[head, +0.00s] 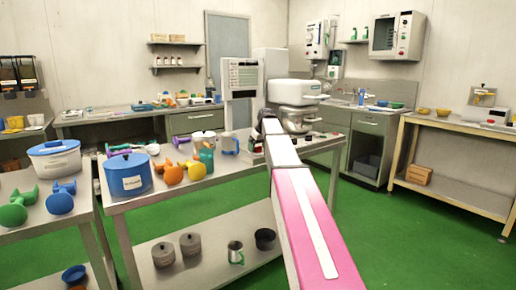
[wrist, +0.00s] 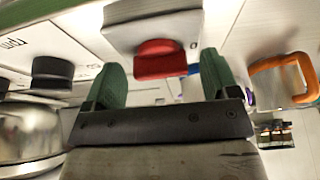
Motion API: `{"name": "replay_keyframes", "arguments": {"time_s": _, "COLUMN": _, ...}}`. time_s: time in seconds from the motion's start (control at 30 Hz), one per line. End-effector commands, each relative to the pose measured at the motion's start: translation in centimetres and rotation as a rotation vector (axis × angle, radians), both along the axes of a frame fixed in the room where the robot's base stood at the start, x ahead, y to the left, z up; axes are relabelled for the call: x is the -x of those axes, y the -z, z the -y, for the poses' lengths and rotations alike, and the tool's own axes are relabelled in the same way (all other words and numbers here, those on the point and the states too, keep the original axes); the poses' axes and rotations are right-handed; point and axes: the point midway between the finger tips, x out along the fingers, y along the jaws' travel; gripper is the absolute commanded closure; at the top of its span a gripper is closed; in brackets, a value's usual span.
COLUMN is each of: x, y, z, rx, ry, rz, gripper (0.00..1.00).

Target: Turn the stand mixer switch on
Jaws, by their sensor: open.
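The stand mixer (head: 295,92) is white and stands on the steel table, at the far end of my arm in the head view. In the wrist view, a red switch (wrist: 160,60) sits on a pale block of the mixer. A black knob (wrist: 52,73) is to its left, and the shiny metal bowl (wrist: 28,130) is at the lower left. My gripper (wrist: 162,80) is open, with its two green fingertips apart on either side of the red switch. Whether either finger touches the switch cannot be told. My arm hides the gripper in the head view.
A blue pot (head: 128,176), orange and green dumbbell-shaped things, and jugs stand on the table left of my arm. A screen (head: 243,78) stands behind. An orange-rimmed object (wrist: 283,78) is right of my gripper. Green floor is clear at right.

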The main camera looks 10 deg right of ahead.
Motion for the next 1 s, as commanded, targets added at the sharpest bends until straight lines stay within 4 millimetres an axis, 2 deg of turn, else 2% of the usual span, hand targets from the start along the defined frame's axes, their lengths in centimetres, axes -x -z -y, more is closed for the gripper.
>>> {"name": "replay_keyframes", "arguments": {"time_s": 0.3, "x": -0.1, "y": 0.26, "z": -0.06, "rx": 0.0, "ry": 0.0, "rz": 0.0, "gripper": 0.19}}
{"name": "replay_keyframes", "arguments": {"time_s": 0.33, "x": -0.1, "y": 0.25, "z": -0.06, "rx": 0.0, "ry": 0.0, "rz": 0.0, "gripper": 0.22}}
{"name": "replay_keyframes", "arguments": {"time_s": 0.47, "x": -0.1, "y": 0.25, "z": -0.06, "rx": 0.0, "ry": 0.0, "rz": 0.0, "gripper": 0.65}}
{"name": "replay_keyframes", "arguments": {"time_s": 0.5, "x": -0.1, "y": 0.25, "z": -0.06, "rx": 0.0, "ry": 0.0, "rz": 0.0, "gripper": 0.69}}
{"name": "replay_keyframes", "arguments": {"time_s": 0.77, "x": -0.08, "y": 0.24, "z": -0.08, "rx": 0.001, "ry": 0.014, "rz": 0.0, "gripper": 0.68}}
{"name": "replay_keyframes", "arguments": {"time_s": 1.0, "x": -0.05, "y": 0.24, "z": -0.17, "rx": 0.002, "ry": 0.111, "rz": 0.001, "gripper": 0.68}}
